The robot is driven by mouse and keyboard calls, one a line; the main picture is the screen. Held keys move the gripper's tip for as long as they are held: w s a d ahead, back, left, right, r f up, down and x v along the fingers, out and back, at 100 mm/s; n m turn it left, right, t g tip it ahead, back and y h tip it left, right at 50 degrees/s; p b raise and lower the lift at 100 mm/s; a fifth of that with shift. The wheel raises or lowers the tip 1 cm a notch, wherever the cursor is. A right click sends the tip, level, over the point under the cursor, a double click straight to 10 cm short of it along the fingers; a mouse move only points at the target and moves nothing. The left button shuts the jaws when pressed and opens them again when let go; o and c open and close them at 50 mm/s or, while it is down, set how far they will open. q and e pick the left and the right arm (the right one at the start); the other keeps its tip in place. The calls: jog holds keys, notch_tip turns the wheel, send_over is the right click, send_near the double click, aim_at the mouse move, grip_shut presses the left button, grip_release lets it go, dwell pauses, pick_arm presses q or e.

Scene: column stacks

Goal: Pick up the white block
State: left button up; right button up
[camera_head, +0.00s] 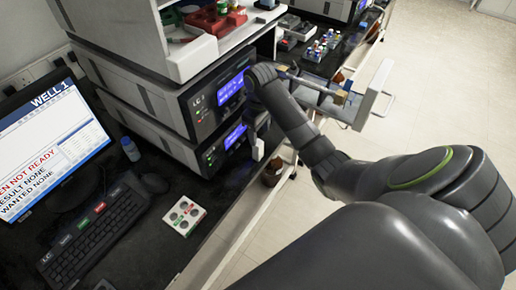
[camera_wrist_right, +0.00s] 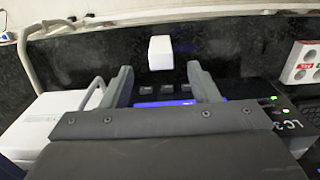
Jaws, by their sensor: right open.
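The white block (camera_wrist_right: 160,53) shows in the right wrist view, upright against the dark speckled bench surface. It lies beyond my right gripper (camera_wrist_right: 162,74), roughly centred between the two fingertips. The fingers are spread and empty, with a visible gap to the block. In the head view a small white block (camera_head: 258,150) shows just below the end of my right arm, in front of the lower instrument. My right fingers are hard to make out there. My left gripper is not in view.
Stacked LC instruments with blue displays (camera_head: 234,86) stand close to my right wrist. An open white drawer (camera_head: 371,96) juts out behind my forearm. A brown bottle (camera_head: 272,171) is near the bench edge. A white tray with round wells (camera_head: 184,215) lies beside the keyboard (camera_head: 97,228).

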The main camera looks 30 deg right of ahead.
aim_at(259, 143)
notch_tip(259, 143, down, 4)
jog(key=shift+r+b, duration=0.25)
jog(key=shift+b, duration=0.7)
jog(key=shift+f+p, duration=0.3)
jog(key=shift+f, duration=2.3)
jog(key=c, duration=0.8)
